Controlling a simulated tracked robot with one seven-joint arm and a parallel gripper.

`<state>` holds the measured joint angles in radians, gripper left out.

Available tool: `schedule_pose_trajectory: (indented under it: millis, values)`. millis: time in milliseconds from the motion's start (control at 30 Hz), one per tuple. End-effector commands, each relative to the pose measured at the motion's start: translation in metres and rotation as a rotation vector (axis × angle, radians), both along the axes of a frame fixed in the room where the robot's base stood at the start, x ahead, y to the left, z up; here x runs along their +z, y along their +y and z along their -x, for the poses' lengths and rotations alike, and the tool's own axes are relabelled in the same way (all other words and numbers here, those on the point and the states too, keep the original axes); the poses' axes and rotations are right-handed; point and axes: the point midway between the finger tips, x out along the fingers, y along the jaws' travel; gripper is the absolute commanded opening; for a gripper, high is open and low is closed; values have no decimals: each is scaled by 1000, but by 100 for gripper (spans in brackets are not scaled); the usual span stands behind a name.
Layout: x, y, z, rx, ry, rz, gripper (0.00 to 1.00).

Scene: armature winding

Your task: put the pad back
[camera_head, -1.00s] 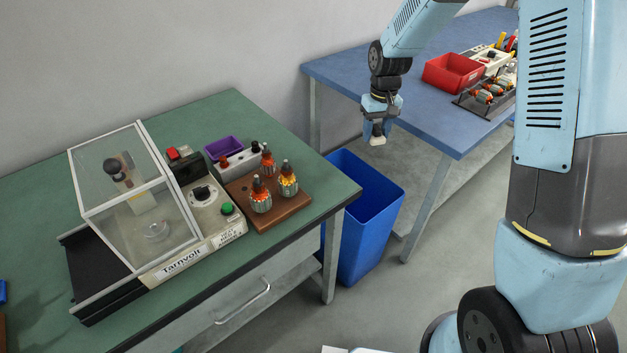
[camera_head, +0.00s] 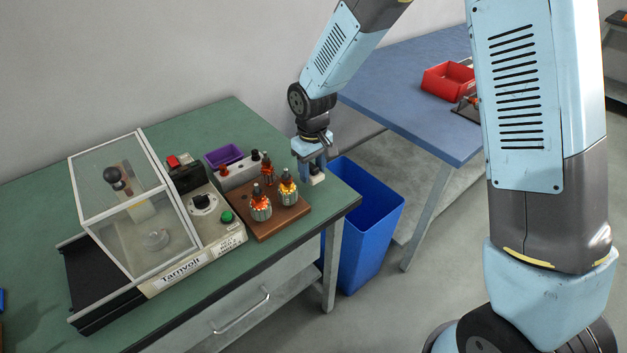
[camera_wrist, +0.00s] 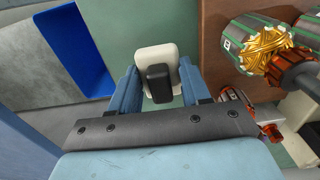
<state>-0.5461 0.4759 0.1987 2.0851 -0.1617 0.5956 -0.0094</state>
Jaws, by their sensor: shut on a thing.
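The pad is a small cream-white block (camera_wrist: 147,58) with a black grip (camera_wrist: 158,84) on it, held between the fingers in the wrist view. My gripper (camera_wrist: 158,80) is shut on it. In the head view my gripper (camera_head: 314,172) hangs over the right end of the green bench (camera_head: 225,115), with the pale pad (camera_head: 318,180) low between its fingers. It is just right of the brown wooden board (camera_head: 282,219). I cannot tell whether the pad touches the bench top.
Several wound armatures (camera_head: 288,192) stand upright on the board, close left of my gripper. A Tarnvolt tester (camera_head: 185,268) with a clear hood is further left, by a purple tray (camera_head: 224,156). A blue bin (camera_head: 370,215) stands beyond the bench's right edge.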

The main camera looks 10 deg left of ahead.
Motion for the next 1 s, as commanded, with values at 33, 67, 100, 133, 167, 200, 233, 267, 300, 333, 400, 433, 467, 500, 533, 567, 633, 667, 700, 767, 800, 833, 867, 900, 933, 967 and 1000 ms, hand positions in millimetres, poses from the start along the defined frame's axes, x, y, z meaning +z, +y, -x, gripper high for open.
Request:
schedule_pose_trajectory:
  millis: [33, 67, 100, 133, 167, 200, 233, 267, 300, 333, 400, 433, 467, 500, 533, 567, 633, 667, 700, 767, 800, 833, 867, 900, 933, 967, 1000]
  values:
    - [-3, 0, 0, 0, 0, 0, 14]
    - [-4, 0, 0, 0, 0, 0, 14]
    - [-6, 0, 0, -1, 0, 0, 14]
    - [-8, 0, 0, -1, 1, 1, 14]
    - [-11, 0, 0, -1, 1, 1, 14]
    - [-16, -1, 0, -1, 2, 1, 14]
    - [-20, 0, 1, -1, 2, 1, 14]
    - [-24, 0, 0, -2, 2, 1, 14]
    - [-29, -1, 0, -2, 3, 2, 14]
    - [-33, -1, 0, -2, 2, 1, 14]
    - [-39, -1, 0, -2, 1, 1, 14]
    - [-40, -1, 0, -2, 1, 1, 14]
    - [-41, -1, 0, -2, 0, 0, 14]
    - [-41, -1, 0, -2, -1, -1, 14]
    - [-40, -1, 0, -2, -1, -1, 14]
    - [-40, -1, 0, -2, -1, -1, 14]
    - [-40, -1, 0, -2, -1, -1, 14]
    - [-40, -1, 0, -2, -1, -1, 14]
    - [-41, -1, -1, -2, -1, -1, 14]
    - [-42, -1, -1, -2, 0, 0, 14]
    - [-42, -1, -1, -3, -1, -1, 51]
    - [-42, -1, -1, -3, -1, -1, 54]
    - [-42, -1, -1, -3, -1, -1, 56]
    - [-42, -1, -1, -3, -1, -1, 60]
    - [-42, -1, -1, -3, -1, -1, 63]
    - [-42, -1, -1, -3, -1, -1, 66]
    - [-42, -1, -1, -3, -1, -1, 70]
